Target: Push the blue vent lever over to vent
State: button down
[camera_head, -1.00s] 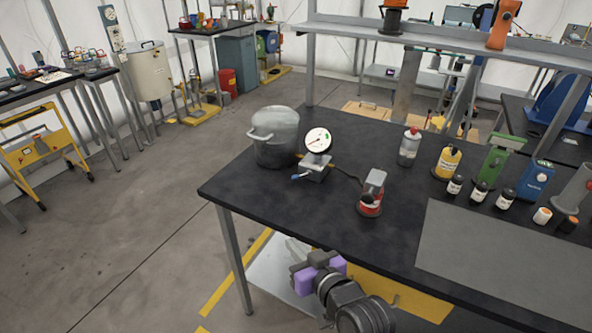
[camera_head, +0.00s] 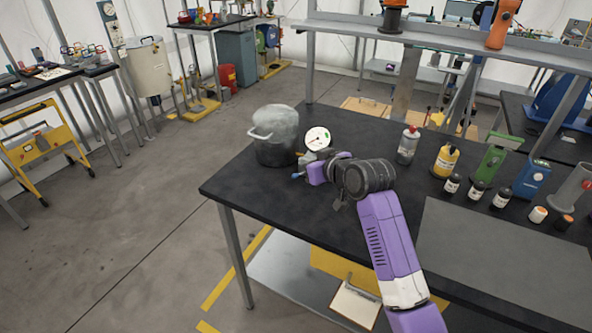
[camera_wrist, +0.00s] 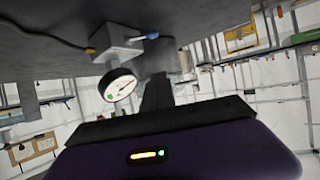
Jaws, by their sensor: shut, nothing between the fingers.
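The blue vent lever (camera_head: 298,175) sticks out to the left at the base of the gauge unit, low over the black table. In the wrist view, which is upside down, the blue lever (camera_wrist: 146,36) comes off a grey block (camera_wrist: 117,50) with a round white dial (camera_wrist: 117,84). The dial (camera_head: 318,138) also shows in the head view. My gripper (camera_head: 307,168) is close to the lever, in front of the block, and hides much of the block. In the wrist view, my gripper (camera_wrist: 157,82) is shut and empty; touching is not clear.
A grey spray can (camera_head: 408,145) and a yellow bottle (camera_head: 445,161) stand to the right. The front left tabletop (camera_head: 245,185) is clear.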

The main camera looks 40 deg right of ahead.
jog(key=shift+w, duration=0.1)
send_over(296, 176)
jog(key=w, duration=0.3)
jog(key=f, duration=0.2)
jog(key=f+p, duration=0.1)
jog(key=f, duration=0.1)
jog(key=shift+s+d, duration=0.2)
jog(key=shift+d, duration=0.05)
jog(key=shift+s+a+f+p, duration=0.15)
jog(key=shift+s+f+p, duration=0.3)
jog(key=shift+s+f, duration=0.6)
jog(key=shift+s+a+f, duration=0.1)
jog(key=shift+s+f, duration=0.15)
jog(key=shift+f, duration=0.25)
jog(key=shift+s, duration=0.6)
jog(key=shift+s+f, duration=0.1)
jog(key=shift+s, duration=0.1)
jog(key=shift+s+d+f+b, duration=0.1)
jog(key=shift+s+d+b, duration=0.1)
jog(key=shift+s, duration=0.3)
jog(key=shift+s+d+b, duration=0.2)
jog(key=shift+s, duration=0.3)
jog(key=shift+s+d, duration=0.2)
jog(key=shift+d, duration=0.05)
jog(key=shift+s+d, duration=0.2)
jog(key=shift+d, duration=0.05)
dwell(0.8)
